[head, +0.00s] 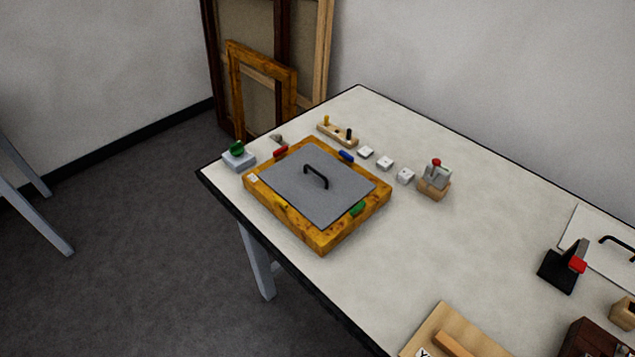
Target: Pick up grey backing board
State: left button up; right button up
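The grey backing board (300,192) lies flat on a gilt-coloured wooden frame (322,240) near the far left corner of the table. A black arched handle (317,176) stands up at its middle. Small coloured pieces sit on the frame around the board: red (281,152), blue (346,156), green (357,208) and a yellow one at the near left side. Neither of my grippers is in the head view.
The white table (430,255) has clear room right of the frame. Small white blocks (385,163), a wooden block holder (434,186), a black stand (563,266) and a white panel (600,245) stand around. Larger frames (262,75) lean on the wall.

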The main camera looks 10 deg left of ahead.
aim_at(319, 185)
jog(key=k+j+z, duration=0.2)
jog(key=z, duration=0.15)
jog(key=k+j+z, duration=0.25)
jog(key=z, duration=0.15)
jog(key=k+j+z, duration=0.35)
jog(key=i+l, duration=0.05)
jog(key=i, duration=0.05)
